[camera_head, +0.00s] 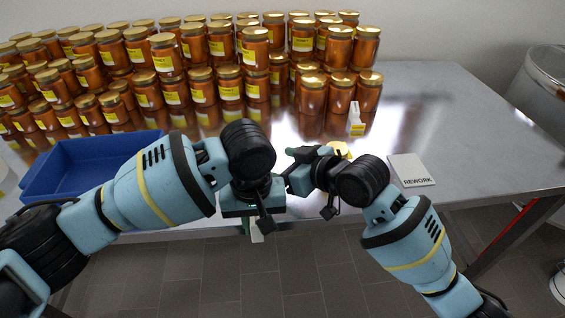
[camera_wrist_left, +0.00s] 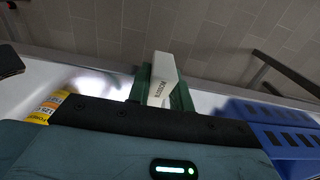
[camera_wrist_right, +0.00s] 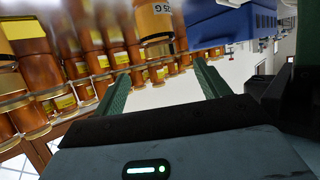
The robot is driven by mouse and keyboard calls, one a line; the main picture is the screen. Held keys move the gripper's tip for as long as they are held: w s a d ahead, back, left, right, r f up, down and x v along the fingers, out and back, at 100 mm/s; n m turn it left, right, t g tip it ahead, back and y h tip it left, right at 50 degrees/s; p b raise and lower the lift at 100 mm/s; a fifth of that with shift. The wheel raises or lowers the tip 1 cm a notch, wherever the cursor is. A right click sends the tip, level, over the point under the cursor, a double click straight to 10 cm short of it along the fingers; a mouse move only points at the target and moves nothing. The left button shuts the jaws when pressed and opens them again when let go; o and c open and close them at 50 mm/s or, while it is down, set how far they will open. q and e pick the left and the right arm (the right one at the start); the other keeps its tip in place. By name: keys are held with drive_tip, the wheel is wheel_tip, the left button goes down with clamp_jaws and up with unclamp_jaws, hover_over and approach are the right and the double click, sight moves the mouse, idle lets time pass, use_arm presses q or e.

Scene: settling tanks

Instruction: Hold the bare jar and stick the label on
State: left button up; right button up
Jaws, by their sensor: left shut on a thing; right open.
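My left gripper (camera_wrist_left: 160,88) is shut on a small white block (camera_wrist_left: 163,75) with dark lettering too small to read. In the head view the block hangs below the gripper (camera_head: 252,228), over the table's front edge. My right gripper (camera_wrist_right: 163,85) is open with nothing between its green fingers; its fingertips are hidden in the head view. Bare amber jars with gold lids, such as this jar (camera_head: 313,95), stand at the front right of the jar rows.
Many yellow-labelled jars (camera_head: 230,88) stand stacked at the back. A blue bin (camera_head: 85,165) is at the left, partly behind my left arm.

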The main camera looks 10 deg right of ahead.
drive_tip(key=shift+s+d+r, duration=0.1)
drive_tip(key=shift+c, duration=0.2)
drive_tip(key=shift+x, duration=5.5)
drive_tip(key=shift+r, duration=0.2)
drive_tip(key=c, duration=1.2)
